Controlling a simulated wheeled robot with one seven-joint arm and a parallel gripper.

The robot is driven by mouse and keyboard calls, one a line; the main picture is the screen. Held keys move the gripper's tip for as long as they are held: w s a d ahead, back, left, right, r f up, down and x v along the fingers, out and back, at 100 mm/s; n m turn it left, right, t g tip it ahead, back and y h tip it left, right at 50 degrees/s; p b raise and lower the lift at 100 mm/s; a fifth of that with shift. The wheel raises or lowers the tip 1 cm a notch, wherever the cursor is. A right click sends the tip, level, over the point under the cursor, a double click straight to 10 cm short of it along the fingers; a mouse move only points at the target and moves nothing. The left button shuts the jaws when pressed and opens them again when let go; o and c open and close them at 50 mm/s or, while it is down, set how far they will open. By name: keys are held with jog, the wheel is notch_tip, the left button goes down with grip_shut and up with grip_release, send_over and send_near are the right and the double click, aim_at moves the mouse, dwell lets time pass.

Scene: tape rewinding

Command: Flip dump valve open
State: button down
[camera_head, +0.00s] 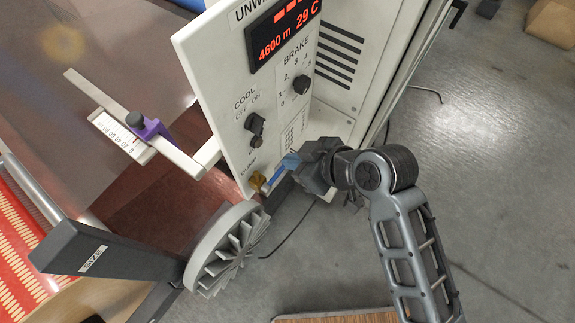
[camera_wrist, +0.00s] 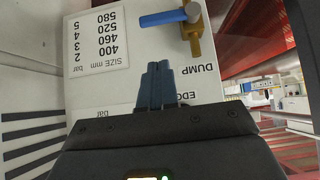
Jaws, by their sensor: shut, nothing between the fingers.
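The dump valve has a brass body (camera_wrist: 194,38) with a blue lever (camera_wrist: 164,18) that sticks out to the left in the wrist view, beside the printed word DUMP. In the head view the brass body (camera_head: 257,181) sits low on the white panel, with the blue lever (camera_head: 277,177) running up and to the right. My gripper (camera_head: 290,160) is close in front of the panel's lower right part. In the wrist view its blue fingers (camera_wrist: 158,84) are shut together, empty, and point towards the lever with a gap between.
The white panel (camera_head: 225,60) carries a red display (camera_head: 283,33), a brake knob (camera_head: 301,84) and a cool switch (camera_head: 254,123). A grey finned wheel (camera_head: 228,250) on a dark arm stands left of my gripper. Open grey floor lies to the right.

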aim_at(280, 169)
notch_tip(280, 169, down, 6)
jog(key=w+a, duration=0.1)
jog(key=shift+a, duration=0.2)
jog(key=shift+w+d+f+m+g+y, duration=0.1)
jog(key=shift+w+f+m+g+y, duration=0.2)
jog(key=shift+g, duration=0.1)
dwell(0.6)
notch_tip(280, 169, down, 8)
jog(key=s+m+g+y+b, duration=0.1)
jog(key=m+g+y+b, duration=0.4)
jog(key=b, duration=0.4)
jog(key=shift+a+m+g+y, duration=0.3)
jog(key=shift+g+y, duration=0.3)
jog(key=shift+y, duration=0.6)
jog(key=shift+s, duration=0.1)
